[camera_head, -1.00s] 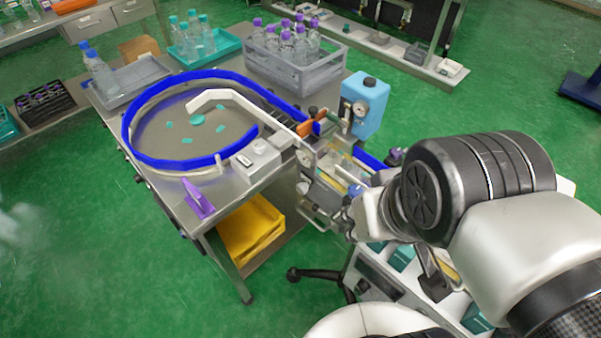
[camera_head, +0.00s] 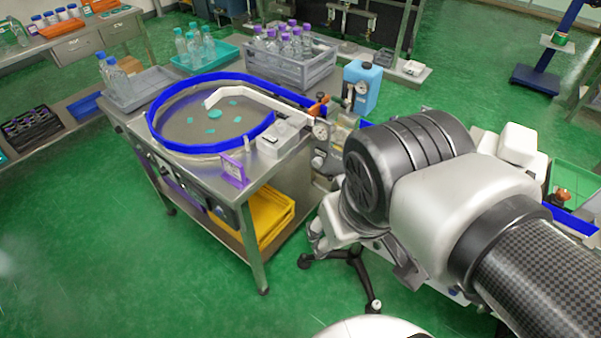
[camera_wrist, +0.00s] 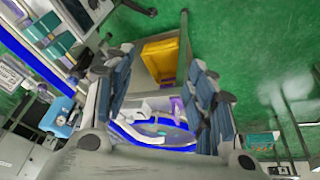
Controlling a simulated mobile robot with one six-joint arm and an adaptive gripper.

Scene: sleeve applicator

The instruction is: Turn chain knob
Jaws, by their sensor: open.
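I cannot make out a chain knob for certain in either view. The machine with the round, blue-rimmed turntable (camera_head: 222,128) stands left of my arm in the head view. A round gauge (camera_head: 321,130) and an orange-brown part (camera_head: 318,106) sit at its right end. My arm covers much of the equipment beyond. In the wrist view my gripper (camera_wrist: 160,62) is open, with nothing between its fingers. The turntable (camera_wrist: 158,128) shows tilted in the background between them.
A yellow bin (camera_head: 268,215) is on the lower shelf, and it shows beyond my fingers in the wrist view (camera_wrist: 160,58). A blue tank (camera_head: 364,88) stands behind the gauge. A grey crate of bottles (camera_head: 290,66) is at the back. Green floor (camera_head: 130,265) is open at front left.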

